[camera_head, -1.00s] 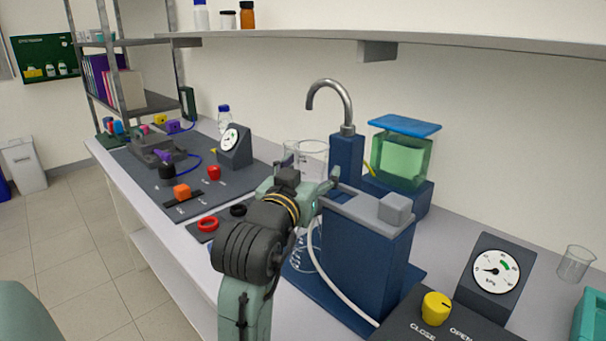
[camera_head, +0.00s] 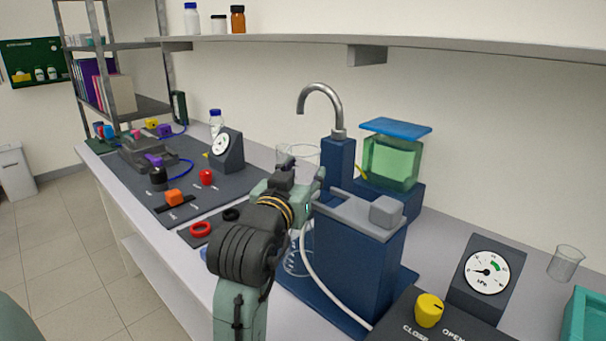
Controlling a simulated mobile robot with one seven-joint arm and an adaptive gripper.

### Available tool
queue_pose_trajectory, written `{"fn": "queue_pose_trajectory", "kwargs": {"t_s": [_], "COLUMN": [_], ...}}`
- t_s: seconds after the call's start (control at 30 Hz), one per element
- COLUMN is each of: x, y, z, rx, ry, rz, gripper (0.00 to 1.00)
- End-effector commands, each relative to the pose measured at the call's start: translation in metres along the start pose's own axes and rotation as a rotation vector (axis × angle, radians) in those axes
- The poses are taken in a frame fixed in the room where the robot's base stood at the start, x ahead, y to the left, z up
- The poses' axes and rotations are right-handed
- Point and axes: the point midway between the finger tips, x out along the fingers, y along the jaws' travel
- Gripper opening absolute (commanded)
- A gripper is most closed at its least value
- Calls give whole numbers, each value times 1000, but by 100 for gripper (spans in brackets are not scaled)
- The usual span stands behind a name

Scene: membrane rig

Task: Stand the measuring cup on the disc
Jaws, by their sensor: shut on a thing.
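My gripper (camera_head: 304,188) is in the middle of the view, in front of the blue tap unit, seen from behind. It is shut on a clear glass vessel (camera_head: 302,154), which I take to be the measuring cup; its upper part shows above the fingers, and the arm hides the part where they grip. More clear glass (camera_head: 298,262) shows below the gripper, over the blue base plate. I cannot tell whether it belongs to the same vessel. I cannot make out the disc; my arm may hide it.
The blue tap unit (camera_head: 358,262), with a curved metal spout, stands close right of the gripper. A pale hose (camera_head: 318,280) hangs beside it. A green-filled tank (camera_head: 391,161) is behind. A small empty beaker (camera_head: 565,263) and gauge (camera_head: 487,270) are at right. A red ring (camera_head: 200,229) lies at left.

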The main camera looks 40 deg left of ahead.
Motion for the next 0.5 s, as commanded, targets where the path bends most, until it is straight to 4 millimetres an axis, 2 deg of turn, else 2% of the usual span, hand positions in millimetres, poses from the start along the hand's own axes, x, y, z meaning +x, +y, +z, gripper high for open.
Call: {"fn": "queue_pose_trajectory", "kwargs": {"t_s": [0.2, 0.23, 0.5], "x": [0, 0, 0], "y": [0, 0, 0], "z": [0, 0, 0], "rx": [0, 0, 0], "ry": [0, 0, 0], "rz": [0, 0, 0], "gripper": [14, 42, 60]}}
